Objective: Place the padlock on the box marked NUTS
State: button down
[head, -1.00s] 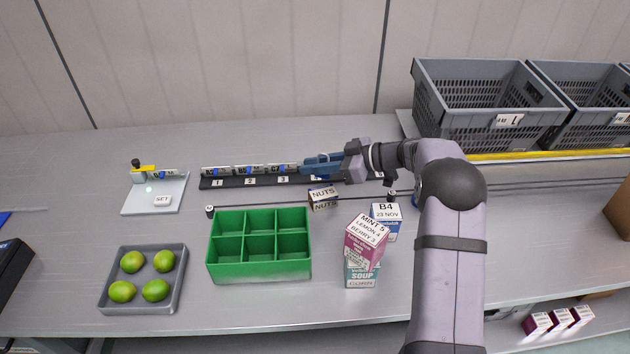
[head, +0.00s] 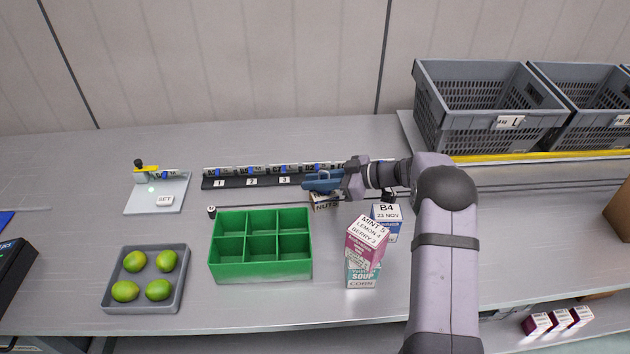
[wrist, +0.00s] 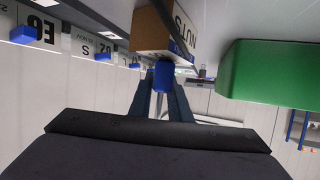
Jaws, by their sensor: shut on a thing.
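The NUTS box (head: 326,206) is a small tan carton with a white label, near the middle of the table behind the green tray. My gripper (head: 320,181) is over its back part and hides some of it. In the wrist view the box (wrist: 158,28) is just beyond the fingertips. My gripper (wrist: 163,92) is shut on the padlock (wrist: 163,76), whose blue body shows between the fingers. The padlock looks close to the box, but I cannot tell if they touch. I cannot make out the padlock in the head view.
A black numbered rail (head: 235,183) runs behind the box. The green divided tray (head: 262,275) stands in front to the left. A B4 carton (head: 386,222) and stacked cartons (head: 364,262) stand to the right. Grey crates (head: 485,110) are at the back right.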

jog(key=shift+f, duration=0.1)
jog(key=c, duration=1.6)
grip_release()
jog(key=shift+c, duration=0.2)
jog(key=b+v, duration=0.2)
jog(key=v, duration=1)
jog(key=shift+r, duration=0.25)
